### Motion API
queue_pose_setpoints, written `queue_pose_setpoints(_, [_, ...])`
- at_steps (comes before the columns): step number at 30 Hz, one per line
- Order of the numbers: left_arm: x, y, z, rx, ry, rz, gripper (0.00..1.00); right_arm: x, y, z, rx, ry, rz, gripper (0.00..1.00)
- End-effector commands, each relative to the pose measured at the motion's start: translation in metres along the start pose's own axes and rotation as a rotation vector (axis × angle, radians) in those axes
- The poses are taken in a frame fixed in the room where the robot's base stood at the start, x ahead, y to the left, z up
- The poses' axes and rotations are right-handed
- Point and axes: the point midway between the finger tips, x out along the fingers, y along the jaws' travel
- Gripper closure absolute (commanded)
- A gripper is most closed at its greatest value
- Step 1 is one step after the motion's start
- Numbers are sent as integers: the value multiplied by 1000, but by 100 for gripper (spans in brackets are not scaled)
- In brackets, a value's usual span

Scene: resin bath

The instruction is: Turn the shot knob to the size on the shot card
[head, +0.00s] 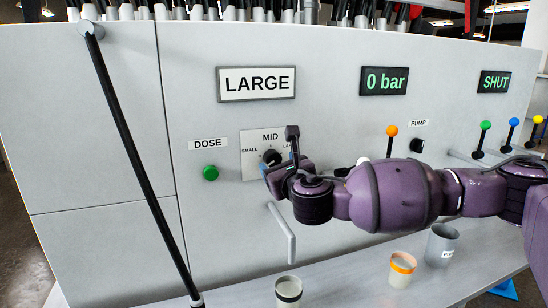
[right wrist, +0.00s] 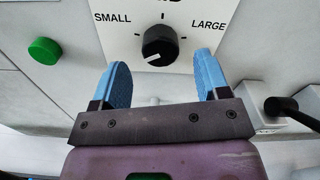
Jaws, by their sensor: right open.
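The black shot knob (head: 271,157) sits on a white plate marked SMALL, MID and LARGE. In the right wrist view the knob (right wrist: 158,46) shows a short white mark at its lower left, toward the SMALL side. The shot card (head: 256,83) above it reads LARGE. My right gripper (head: 278,160) is in front of the plate. In the right wrist view its blue fingers (right wrist: 163,82) are apart and empty, just below the knob and not around it. In the head view the gripper partly hides the word LARGE on the plate. My left gripper is out of view.
A green DOSE button (head: 210,173) is left of the knob. A spout (head: 282,232) juts out below. A dark-banded cup (head: 288,291), an orange-banded cup (head: 402,269) and a grey cup (head: 441,244) stand on the ledge. An orange-topped lever (head: 391,138) is near the PUMP label.

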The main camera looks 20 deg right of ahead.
Motion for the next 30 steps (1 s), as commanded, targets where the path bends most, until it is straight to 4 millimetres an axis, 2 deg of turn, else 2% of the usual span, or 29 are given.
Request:
queue_pose_setpoints(3, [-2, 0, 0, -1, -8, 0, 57, 17, 0, 1, 0, 0, 0, 31])
queue_pose_setpoints(9, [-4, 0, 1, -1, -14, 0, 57, 35, 0, 0, 0, 0, 0, 31])
queue_pose_setpoints(21, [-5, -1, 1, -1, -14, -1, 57, 40, 0, 0, 0, 0, 0, 31])
queue_pose_setpoints(23, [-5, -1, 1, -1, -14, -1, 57, 40, 0, 0, 0, 0, 0, 39])
queue_pose_setpoints(30, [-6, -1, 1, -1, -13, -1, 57, 40, 0, 0, 0, 0, 0, 76])
